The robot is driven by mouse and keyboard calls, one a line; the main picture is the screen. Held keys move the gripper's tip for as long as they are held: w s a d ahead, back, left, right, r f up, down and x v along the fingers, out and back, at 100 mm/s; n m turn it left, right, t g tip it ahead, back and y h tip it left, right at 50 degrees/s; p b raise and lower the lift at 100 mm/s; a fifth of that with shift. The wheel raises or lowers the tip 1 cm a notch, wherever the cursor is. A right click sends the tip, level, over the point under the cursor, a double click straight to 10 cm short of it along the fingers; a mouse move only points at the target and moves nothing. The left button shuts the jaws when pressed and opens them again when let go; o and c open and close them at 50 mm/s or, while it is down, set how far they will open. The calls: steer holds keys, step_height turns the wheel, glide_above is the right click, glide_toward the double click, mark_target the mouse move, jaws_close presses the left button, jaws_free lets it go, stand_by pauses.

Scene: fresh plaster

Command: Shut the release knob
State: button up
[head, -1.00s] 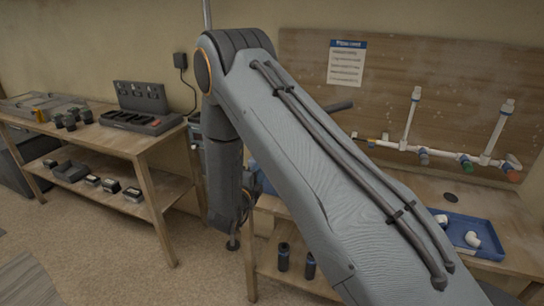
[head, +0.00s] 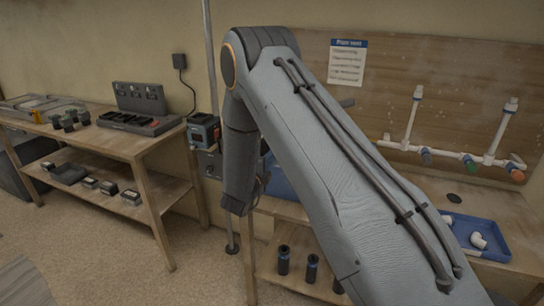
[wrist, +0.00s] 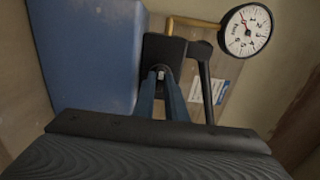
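In the wrist view, two slim blue-grey fingers of my gripper (wrist: 161,84) reach from the dark palm toward a black block (wrist: 163,48). A small light gap or part shows between the fingertips; I cannot tell whether they touch or hold anything. No release knob can be made out for certain; the fingers and block may hide it. A round white gauge (wrist: 246,30) with a red needle sits at upper right, beside a brass-coloured pipe (wrist: 192,23). A black bar (wrist: 206,88) hangs right of the block. In the head view my arm hides my gripper.
A large blue body (wrist: 85,55) fills the wrist view's left side. In the head view, white pipework (head: 440,153) lines the back board, above a blue tray (head: 488,232) with white fittings. A wooden shelf unit (head: 115,141) stands left, and a dark box (head: 203,130) beside it.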

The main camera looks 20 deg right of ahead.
jaws_close()
steer(key=shift+m+b, duration=2.45)
steer(key=shift+m, duration=1.55)
